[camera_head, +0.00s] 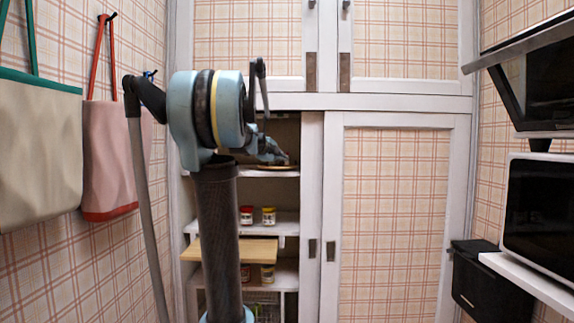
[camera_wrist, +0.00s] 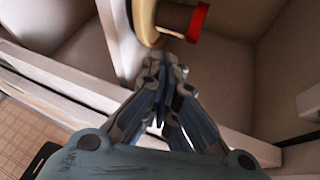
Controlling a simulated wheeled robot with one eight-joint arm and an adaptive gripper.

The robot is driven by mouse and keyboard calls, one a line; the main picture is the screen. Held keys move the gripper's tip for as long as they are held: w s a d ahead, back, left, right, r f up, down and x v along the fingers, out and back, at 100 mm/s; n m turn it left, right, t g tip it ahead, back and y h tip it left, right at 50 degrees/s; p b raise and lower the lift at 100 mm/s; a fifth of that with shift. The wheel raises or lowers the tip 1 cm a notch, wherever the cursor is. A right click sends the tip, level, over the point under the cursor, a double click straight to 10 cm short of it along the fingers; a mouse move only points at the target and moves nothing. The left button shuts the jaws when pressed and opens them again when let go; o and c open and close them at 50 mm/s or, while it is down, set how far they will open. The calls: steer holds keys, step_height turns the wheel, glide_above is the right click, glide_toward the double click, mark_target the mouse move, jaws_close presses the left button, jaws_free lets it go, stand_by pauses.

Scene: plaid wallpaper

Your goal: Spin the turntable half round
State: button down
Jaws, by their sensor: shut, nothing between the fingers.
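The turntable (camera_head: 273,168) shows as a thin brown disc edge on the upper shelf inside the open cabinet bay. My arm hides much of it. In the wrist view, a tan curved rim (camera_wrist: 143,22) that looks like the turntable's edge is at the top, with a red-lidded jar (camera_wrist: 198,22) beside it. My gripper (camera_head: 286,160) is at the turntable's edge in the head view. In the wrist view my gripper (camera_wrist: 164,62) is shut and empty, its tips just below the rim. I cannot tell whether they touch it.
White shelf boards and the cabinet frame (camera_head: 312,215) surround the opening closely. Small jars (camera_head: 268,217) stand on a lower shelf, and a wooden board (camera_head: 235,250) juts out below. A closed plaid door (camera_head: 390,220) is on the right. Bags (camera_head: 112,160) hang at left.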

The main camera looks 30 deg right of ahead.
steer(key=x, duration=1.1)
steer(key=shift+w+d+r, duration=0.2)
steer(key=shift+d, duration=0.15)
steer(key=shift+w+d, duration=0.5)
steer(key=shift+d, duration=0.25)
